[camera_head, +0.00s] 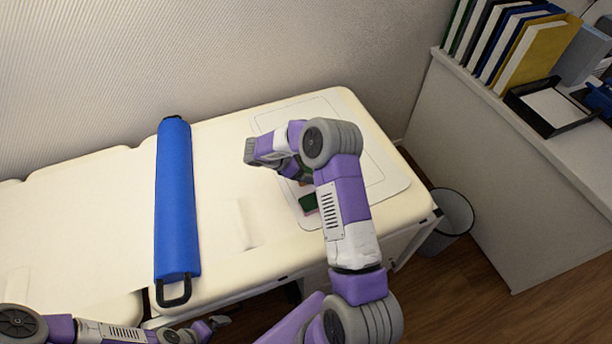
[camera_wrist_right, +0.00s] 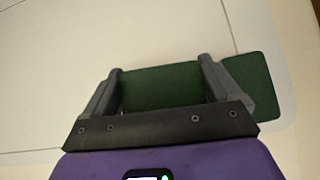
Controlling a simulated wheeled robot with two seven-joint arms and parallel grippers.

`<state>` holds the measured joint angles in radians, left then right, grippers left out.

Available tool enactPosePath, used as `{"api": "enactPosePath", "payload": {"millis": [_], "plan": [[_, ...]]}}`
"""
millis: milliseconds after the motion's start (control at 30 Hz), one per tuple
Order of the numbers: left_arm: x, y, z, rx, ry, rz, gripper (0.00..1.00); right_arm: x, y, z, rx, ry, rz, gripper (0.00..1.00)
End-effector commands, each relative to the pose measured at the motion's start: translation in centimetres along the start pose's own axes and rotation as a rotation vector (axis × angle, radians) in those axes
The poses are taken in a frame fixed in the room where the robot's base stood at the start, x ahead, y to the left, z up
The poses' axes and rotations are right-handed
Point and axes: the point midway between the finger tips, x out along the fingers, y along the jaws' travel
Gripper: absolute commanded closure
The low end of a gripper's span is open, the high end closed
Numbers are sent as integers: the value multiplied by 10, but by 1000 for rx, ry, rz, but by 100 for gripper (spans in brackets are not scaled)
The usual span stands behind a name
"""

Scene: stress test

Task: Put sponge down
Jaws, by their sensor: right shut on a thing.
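A green sponge (camera_wrist_right: 160,88) sits between the two fingers of my right gripper (camera_wrist_right: 158,70) in the right wrist view, and the gripper is shut on it.
A long blue roll (camera_head: 175,200) with a black handle lies across the cream padded table (camera_head: 80,210). The pale mat (camera_head: 385,170) covers its right end. A waste bin (camera_head: 455,212) stands right of it. A shelf with books (camera_head: 535,55) and a black tray (camera_head: 553,125) is farther right.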

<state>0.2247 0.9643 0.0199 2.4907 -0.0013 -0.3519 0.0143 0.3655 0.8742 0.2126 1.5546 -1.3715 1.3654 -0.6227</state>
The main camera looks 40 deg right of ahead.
Motion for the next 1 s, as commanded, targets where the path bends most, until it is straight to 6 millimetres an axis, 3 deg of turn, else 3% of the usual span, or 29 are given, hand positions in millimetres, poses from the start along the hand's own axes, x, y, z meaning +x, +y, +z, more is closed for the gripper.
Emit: {"api": "enactPosePath", "payload": {"millis": [200,567,600,633,1000], "plan": [[9,-3,0,0,0,0,0,22,0,-21,-1,0,-1,42],[11,-4,0,0,0,0,0,24,0,-24,-2,-1,1,42],[11,-4,0,0,0,0,0,24,0,-24,-1,0,1,6],[10,-4,0,0,0,0,0,24,0,-23,-1,0,0,2],[6,-2,0,0,0,0,0,16,0,-20,-2,1,3,0]]}}
